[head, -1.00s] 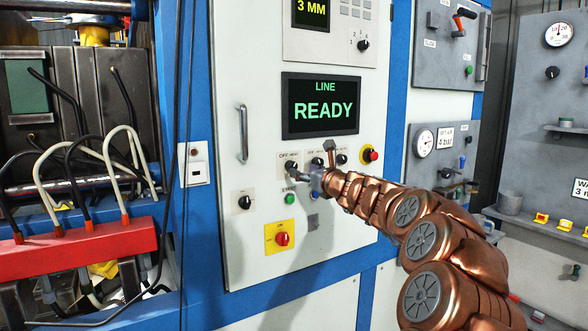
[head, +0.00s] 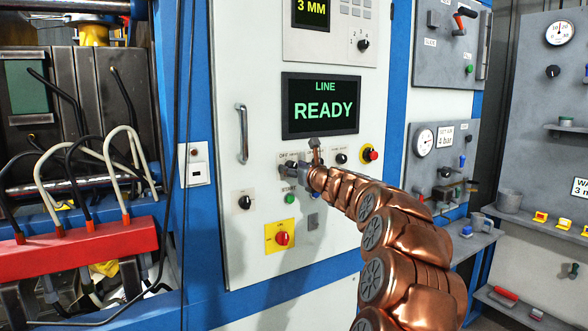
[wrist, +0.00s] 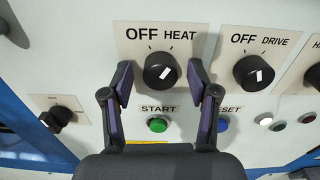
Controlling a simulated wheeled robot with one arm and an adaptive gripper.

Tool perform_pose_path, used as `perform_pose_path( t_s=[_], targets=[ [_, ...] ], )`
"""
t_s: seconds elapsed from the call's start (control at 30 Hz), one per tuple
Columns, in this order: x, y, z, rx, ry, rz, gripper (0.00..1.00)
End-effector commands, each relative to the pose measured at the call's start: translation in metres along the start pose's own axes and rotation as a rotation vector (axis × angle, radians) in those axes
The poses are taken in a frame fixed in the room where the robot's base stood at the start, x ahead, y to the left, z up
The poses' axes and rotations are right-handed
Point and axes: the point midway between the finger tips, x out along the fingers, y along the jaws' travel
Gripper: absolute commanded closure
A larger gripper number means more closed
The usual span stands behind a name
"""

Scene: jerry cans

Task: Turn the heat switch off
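The heat switch (wrist: 160,71) is a round black knob with a white mark, on a plate lettered OFF HEAT, in the wrist view. Its white mark slants toward the upper right, away from the word OFF. My gripper (wrist: 161,82) is open, with one dark purple-faced finger on each side of the knob's lower part. A gap shows on both sides, and the fingers do not visibly touch it. In the head view my gripper (head: 300,170) is at the row of knobs below the READY screen and partly hides the heat switch.
A similar drive knob (wrist: 255,72) is close to the right finger. A green START button (wrist: 157,125) and a blue RESET button (wrist: 223,124) are below. Another black knob (wrist: 58,118) is at the lower left.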

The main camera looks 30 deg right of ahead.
Motion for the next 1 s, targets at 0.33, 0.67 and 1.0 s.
perform_pose_path(
  t_s=[0.33, 0.67, 1.0],
  targets=[
    [-0.0001, 0.0, 0.0001, 0.0, 0.0, 0.0, 0.76],
    [0.0, 0.0002, 0.0001, -0.002, 0.0, 0.001, 1.0],
    [0.0008, 0.0021, 0.0007, -0.1, -0.003, 0.004, 1.0]
  ],
)
